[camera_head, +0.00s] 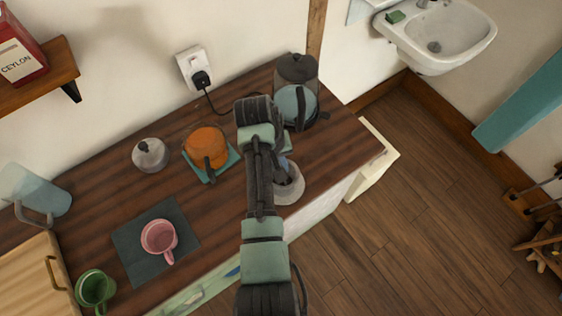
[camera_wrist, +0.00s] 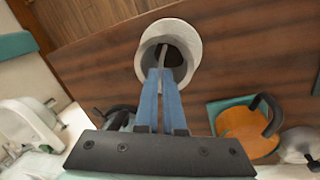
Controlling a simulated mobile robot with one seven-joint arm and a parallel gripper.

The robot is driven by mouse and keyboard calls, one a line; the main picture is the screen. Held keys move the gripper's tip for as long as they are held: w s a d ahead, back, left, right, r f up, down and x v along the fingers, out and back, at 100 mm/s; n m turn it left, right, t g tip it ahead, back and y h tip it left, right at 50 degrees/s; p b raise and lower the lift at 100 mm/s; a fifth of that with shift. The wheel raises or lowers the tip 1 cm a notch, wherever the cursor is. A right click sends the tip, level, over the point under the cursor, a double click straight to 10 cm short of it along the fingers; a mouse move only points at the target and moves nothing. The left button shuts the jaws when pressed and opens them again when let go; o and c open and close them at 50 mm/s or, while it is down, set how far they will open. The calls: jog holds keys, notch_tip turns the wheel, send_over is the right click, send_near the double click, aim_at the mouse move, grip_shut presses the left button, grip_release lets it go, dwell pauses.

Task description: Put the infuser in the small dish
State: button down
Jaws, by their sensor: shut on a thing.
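My gripper (camera_wrist: 164,72) has its two blue fingers close together, shut on a thin grey piece (camera_wrist: 163,54) that seems to be part of the infuser. The fingertips and that piece are at the mouth of a round, light grey dish (camera_wrist: 196,48). In the head view the dish (camera_head: 290,187) stands near the counter's front edge, partly hidden by my arm. I cannot tell whether the infuser touches the dish's bottom.
On the wooden counter (camera_head: 335,155) stand a kettle (camera_head: 297,70), an orange pot (camera_head: 205,143) on a teal mat, a grey lidded pot (camera_head: 150,155), a pink mug (camera_head: 157,237) on a dark mat and a green mug (camera_head: 95,288). Bare counter lies right of the dish.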

jog(key=c, duration=1.5)
grip_release()
jog(key=shift+f, duration=0.15)
jog(key=o, duration=0.5)
jog(key=shift+s+a+r+p, duration=0.15)
jog(key=shift+a+r, duration=0.2)
jog(key=shift+r, duration=1.7)
jog(key=shift+s+a+r+p, duration=0.15)
jog(key=shift+a+r, duration=0.25)
jog(key=shift+r, duration=1.65)
jog(key=shift+a+r+p, duration=0.15)
jog(key=shift+a+r, duration=0.2)
jog(key=shift+r, duration=1.7)
jog(key=shift+f, duration=0.1)
